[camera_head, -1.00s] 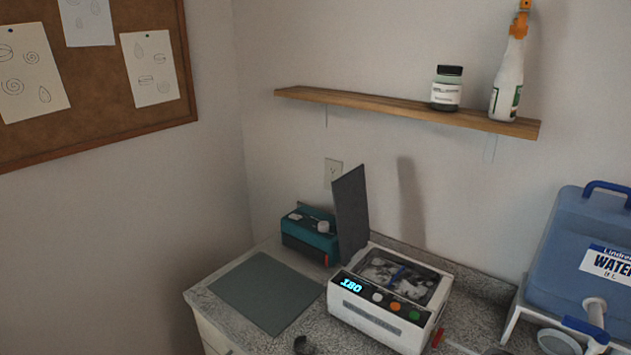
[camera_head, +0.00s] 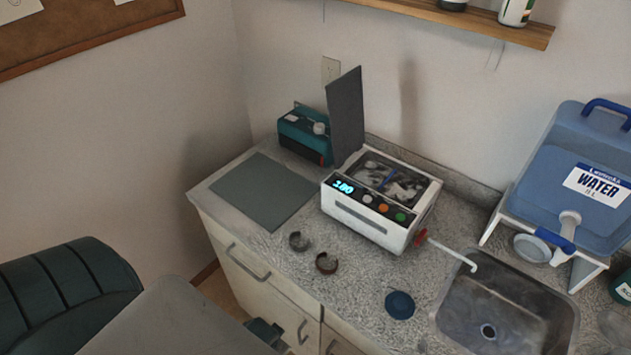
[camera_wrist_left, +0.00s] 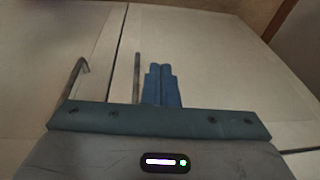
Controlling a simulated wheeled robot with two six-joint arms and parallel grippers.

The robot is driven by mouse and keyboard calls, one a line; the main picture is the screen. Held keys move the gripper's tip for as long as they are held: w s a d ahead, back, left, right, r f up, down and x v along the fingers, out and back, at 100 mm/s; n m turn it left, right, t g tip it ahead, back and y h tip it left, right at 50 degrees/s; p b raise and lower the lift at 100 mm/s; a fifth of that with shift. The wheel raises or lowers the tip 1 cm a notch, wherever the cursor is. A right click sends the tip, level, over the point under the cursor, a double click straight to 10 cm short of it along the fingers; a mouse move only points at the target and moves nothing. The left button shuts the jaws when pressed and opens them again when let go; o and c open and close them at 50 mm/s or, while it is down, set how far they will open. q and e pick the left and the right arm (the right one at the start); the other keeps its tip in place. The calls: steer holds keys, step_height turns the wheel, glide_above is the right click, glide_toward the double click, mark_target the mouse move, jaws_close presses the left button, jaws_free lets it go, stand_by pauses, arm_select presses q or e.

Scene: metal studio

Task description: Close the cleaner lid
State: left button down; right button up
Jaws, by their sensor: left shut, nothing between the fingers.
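The cleaner (camera_head: 362,222) is a white box on the counter, with a lit blue "180" display and a row of buttons on its front. Its dark grey lid (camera_head: 346,118) stands upright at the left side, so the cleaner is open and the grey contents of its basin show. My left gripper (camera_wrist_left: 161,84) is shut and empty in the left wrist view, its blue fingers together in front of pale cabinet fronts. In the head view, part of it (camera_head: 266,334) shows low by the drawers, below the counter and well away from the lid. My right gripper is not in view.
A grey mat (camera_head: 262,191) lies left of the cleaner. Two small cuffs (camera_head: 326,263) and a blue disc (camera_head: 400,305) lie in front. A sink (camera_head: 500,315) and water container (camera_head: 570,190) are at right.

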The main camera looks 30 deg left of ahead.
arm_select(q)
steer(key=w+d+r+t+p, duration=0.1)
steer(key=w+r+t+p, duration=0.15)
steer(key=r, duration=2.45)
steer(key=w+a+r+n+t+h, duration=0.1)
steer(key=w, duration=0.2)
steer(key=w+a+r+n+t, duration=0.1)
steer(key=w+n, duration=0.1)
steer(key=w, duration=0.2)
steer(key=w+a+r+n+t+h, duration=0.1)
steer(key=w+r, duration=0.1)
steer(key=w, duration=0.1)
steer(key=shift+w+a+n+t+h+p, duration=0.2)
steer(key=shift+n+t+h+p, duration=0.1)
steer(key=shift+t+p, duration=0.1)
steer(key=w+a+r+n+t+h, duration=0.2)
steer(key=w+a+r+n+t, duration=0.3)
steer(key=w+a+r, duration=0.5)
steer(key=w+a+r+n+t+h, duration=0.1)
steer(key=w+a+r+n+t, duration=0.3)
steer(key=w+a+r+n, duration=0.6)
steer(key=w+d+r+m+b, duration=0.2)
steer(key=w+d+r+b, duration=0.1)
steer(key=w+d+b, duration=0.4)
steer(key=shift+d+m+b, duration=0.4)
steer(key=shift+d+b, duration=0.35)
steer(key=shift+d, duration=0.5)
